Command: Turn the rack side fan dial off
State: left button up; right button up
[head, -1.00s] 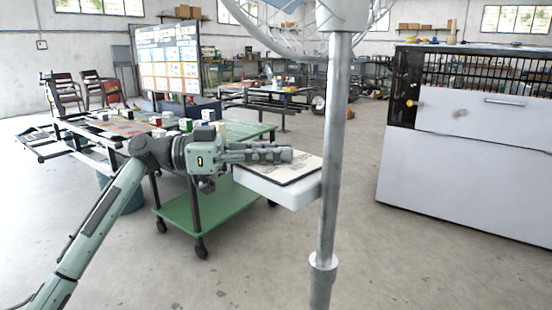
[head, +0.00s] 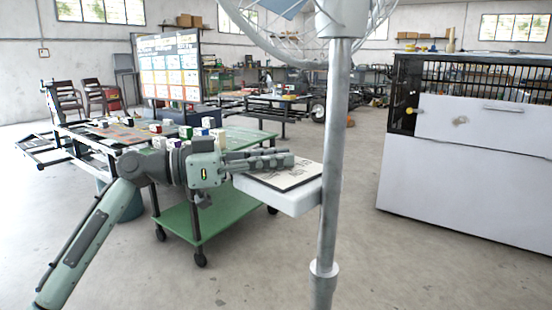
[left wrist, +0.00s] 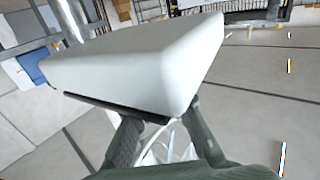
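The fan's metal pole (head: 330,180) stands right of centre, with its wire cage (head: 300,48) at the top edge. A white box (head: 290,205) is beside the pole and seems to meet it; it has a dark-edged panel with printed marks (head: 298,178) on top. No dial can be made out; the gripper covers part of the panel. My left gripper (head: 290,160) lies over the panel's far edge. In the left wrist view the white box (left wrist: 150,60) fills the middle, and the fingers (left wrist: 163,128) stand apart by its dark panel edge, with no object clearly between them. My right gripper is not in view.
A green cart (head: 220,215) on casters stands behind my left arm. A table with small coloured blocks (head: 187,132) is at the left. A large grey-white cabinet (head: 460,185) stands at the right. The floor between pole and cabinet is clear.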

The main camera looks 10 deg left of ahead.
pick_arm(q)
jog(key=o, duration=0.3)
jog(key=v, duration=1.2)
